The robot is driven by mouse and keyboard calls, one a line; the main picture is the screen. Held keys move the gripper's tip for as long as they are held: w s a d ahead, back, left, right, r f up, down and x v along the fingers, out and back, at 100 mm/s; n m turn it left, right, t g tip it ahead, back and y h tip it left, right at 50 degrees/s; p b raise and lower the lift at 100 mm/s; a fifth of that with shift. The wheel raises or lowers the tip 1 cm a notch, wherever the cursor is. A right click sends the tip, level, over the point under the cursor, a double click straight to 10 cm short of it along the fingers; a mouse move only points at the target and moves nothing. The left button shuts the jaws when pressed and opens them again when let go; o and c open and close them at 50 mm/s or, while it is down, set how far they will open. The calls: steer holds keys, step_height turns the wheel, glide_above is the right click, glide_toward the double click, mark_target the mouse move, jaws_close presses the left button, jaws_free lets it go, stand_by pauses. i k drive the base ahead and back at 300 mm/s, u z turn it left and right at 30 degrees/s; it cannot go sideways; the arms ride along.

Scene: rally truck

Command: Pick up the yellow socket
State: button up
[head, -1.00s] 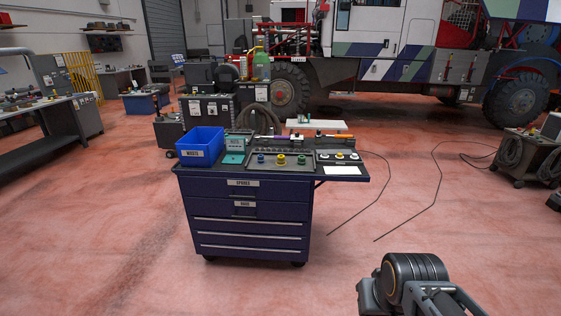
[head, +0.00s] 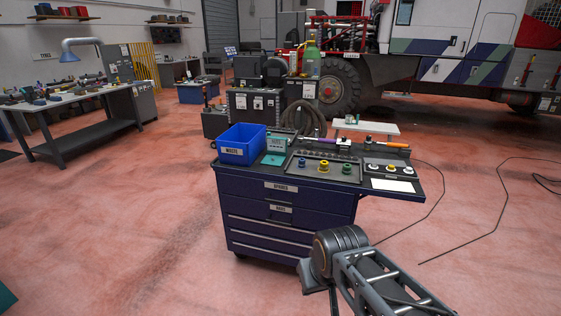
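The yellow socket (head: 323,166) stands in a dark tray (head: 304,174) on top of a dark blue tool cart (head: 290,213). In the same tray, a blue socket (head: 302,163) is on its left and a green socket (head: 346,168) on its right, each apart from it. My arm shows at the bottom right, in front of the cart. My gripper cannot be made out in the head view, so its opening and contents are hidden.
A blue waste bin (head: 241,144) stands on the cart's left end. A panel with white-topped round parts (head: 386,168) is at its right end. Cables (head: 470,232) lie on the floor to the right. A workbench (head: 72,100) stands at left; the floor between is clear.

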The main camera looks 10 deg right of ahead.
mark_target(324, 166)
steer(key=u, duration=0.3)
steer(key=i, duration=1.95)
steer(key=z, duration=1.25)
steer(key=i, duration=0.45)
steer(key=z, duration=0.2)
